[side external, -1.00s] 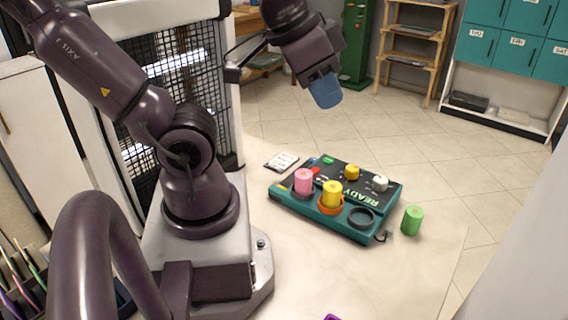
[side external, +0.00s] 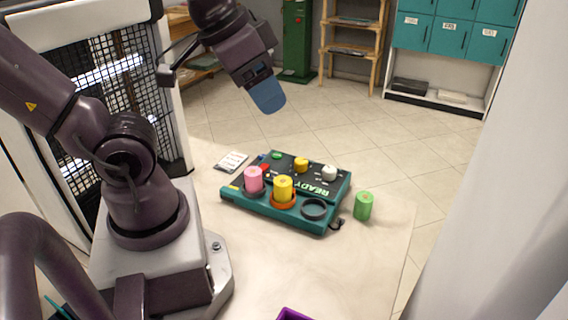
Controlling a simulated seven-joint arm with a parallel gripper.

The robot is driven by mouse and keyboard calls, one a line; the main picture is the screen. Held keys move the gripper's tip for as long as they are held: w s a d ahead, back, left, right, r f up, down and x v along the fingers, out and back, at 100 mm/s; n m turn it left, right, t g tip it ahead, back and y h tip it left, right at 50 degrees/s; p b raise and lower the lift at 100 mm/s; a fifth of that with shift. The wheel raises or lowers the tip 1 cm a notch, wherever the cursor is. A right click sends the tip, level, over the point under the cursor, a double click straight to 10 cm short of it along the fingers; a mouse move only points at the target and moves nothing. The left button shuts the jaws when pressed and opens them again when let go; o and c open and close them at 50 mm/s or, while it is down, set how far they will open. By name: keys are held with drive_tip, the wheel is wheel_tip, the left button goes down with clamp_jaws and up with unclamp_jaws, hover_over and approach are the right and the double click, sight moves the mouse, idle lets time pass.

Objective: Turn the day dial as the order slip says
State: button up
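A dark teal panel (side external: 270,208) lies on the pale table, marked READY, with small knobs along its back: a yellow knob (side external: 301,165) and a white knob (side external: 329,173). I cannot tell from here which is the day dial or where it points. A white card with dark marks (side external: 232,162), perhaps the order slip, lies at the panel's back left; its writing is too small to read. My gripper (side external: 268,95) hangs above and behind the panel, clear of it. Its blue fingers overlap in this view, so their opening is hidden.
A pink cylinder (side external: 253,180) and a yellow cylinder (side external: 283,188) stand in the panel's front rings; the right ring (side external: 314,209) is empty. A green cylinder (side external: 363,206) stands to the right. A purple-edged item (side external: 292,314) shows at the front edge.

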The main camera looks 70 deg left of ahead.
drive_tip(key=w+a+f+n+g, duration=0.1)
drive_tip(key=w+a+f+g, duration=0.45)
drive_tip(key=w+f, duration=0.3)
drive_tip(key=m, duration=0.3)
hover_over(330, 169)
wheel_tip(330, 169, down, 8)
wheel_tip(330, 169, down, 13)
drive_tip(key=shift+a, duration=0.1)
drive_tip(key=c, duration=0.9)
